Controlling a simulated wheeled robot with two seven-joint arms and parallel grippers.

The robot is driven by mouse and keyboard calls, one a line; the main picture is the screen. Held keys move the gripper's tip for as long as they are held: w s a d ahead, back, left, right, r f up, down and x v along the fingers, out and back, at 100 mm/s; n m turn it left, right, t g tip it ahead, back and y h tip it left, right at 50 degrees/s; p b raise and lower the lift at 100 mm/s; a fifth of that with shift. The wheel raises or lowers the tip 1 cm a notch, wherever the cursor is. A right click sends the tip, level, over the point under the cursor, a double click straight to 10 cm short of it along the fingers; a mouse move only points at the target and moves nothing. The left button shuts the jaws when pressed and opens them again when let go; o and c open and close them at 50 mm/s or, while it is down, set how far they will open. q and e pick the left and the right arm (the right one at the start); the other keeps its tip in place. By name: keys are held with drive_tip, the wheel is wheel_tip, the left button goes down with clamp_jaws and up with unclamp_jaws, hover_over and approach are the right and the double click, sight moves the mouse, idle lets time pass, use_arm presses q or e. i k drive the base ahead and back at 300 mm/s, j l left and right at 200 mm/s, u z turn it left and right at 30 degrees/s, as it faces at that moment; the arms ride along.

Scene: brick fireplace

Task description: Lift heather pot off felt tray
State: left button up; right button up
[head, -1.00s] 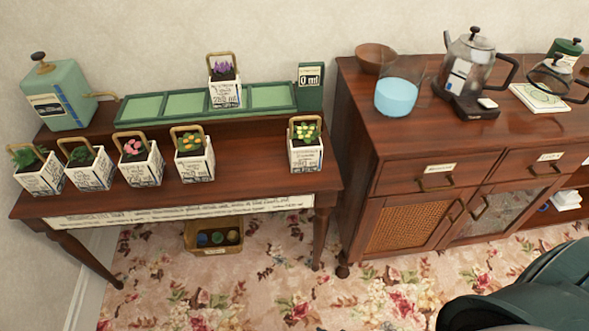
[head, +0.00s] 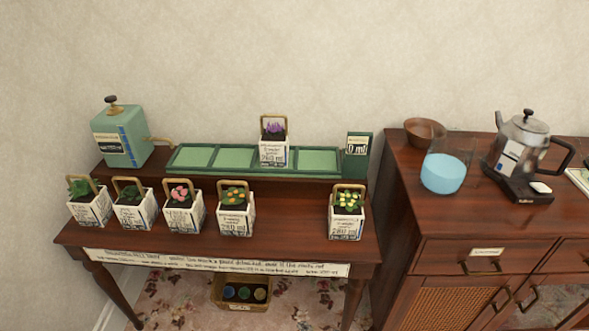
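The heather pot (head: 273,143), a white labelled square pot with purple flowers and a tan arched handle, stands upright on the green felt tray (head: 231,158). It sits in the third compartment from the left; the other compartments I can see are empty. The tray lies on the raised back shelf of the wooden plant table. Neither of my grippers shows in the head view.
Several white plant pots (head: 236,210) stand along the lower front shelf. A green dispenser (head: 122,138) is left of the tray, and a small 0 ml display (head: 357,157) is at its right end. A wooden cabinet (head: 455,227) with a kettle (head: 520,150) stands right.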

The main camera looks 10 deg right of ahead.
sight(274, 144)
drive_tip(key=i+j+z, duration=0.2)
drive_tip(key=i+j, duration=0.2)
drive_tip(key=i+j+z, duration=0.2)
drive_tip(key=i+j, duration=0.15)
drive_tip(key=j, duration=0.15)
drive_tip(key=i+j+z, duration=0.15)
drive_tip(key=i+j, duration=0.15)
drive_tip(key=j, duration=0.2)
